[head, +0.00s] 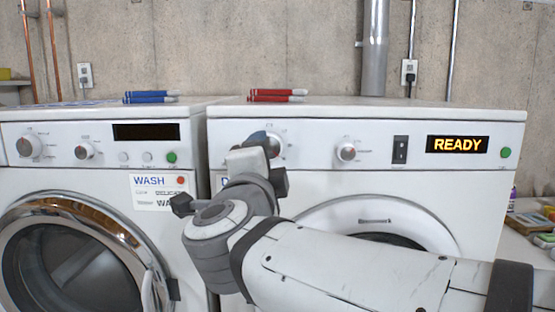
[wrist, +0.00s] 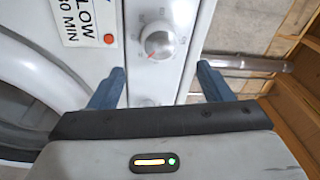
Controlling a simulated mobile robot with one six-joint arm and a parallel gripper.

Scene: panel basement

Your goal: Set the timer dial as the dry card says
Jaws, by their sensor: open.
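The dryer (head: 440,180) on the right has a left dial (head: 274,146), partly hidden behind my gripper, and a right dial (head: 346,151). In the wrist view, one round dial (wrist: 159,43) sits just beyond and between the fingers. A second knob (wrist: 148,102) is partly covered by the gripper body. The dry card (wrist: 83,20) is cut off by the frame; "LOW" and "30 MIN" can be read. In the head view my arm hides most of it. My gripper (wrist: 161,70) is open, its two blue fingers apart and nothing held. It also shows in the head view (head: 262,140).
The dryer display (head: 457,144) reads READY, with a green button (head: 505,152) to its right and a black switch (head: 400,150) to its left. The washer (head: 60,180) stands at left with its own card (head: 162,192). Red markers (head: 276,96) and blue markers (head: 150,97) lie on top.

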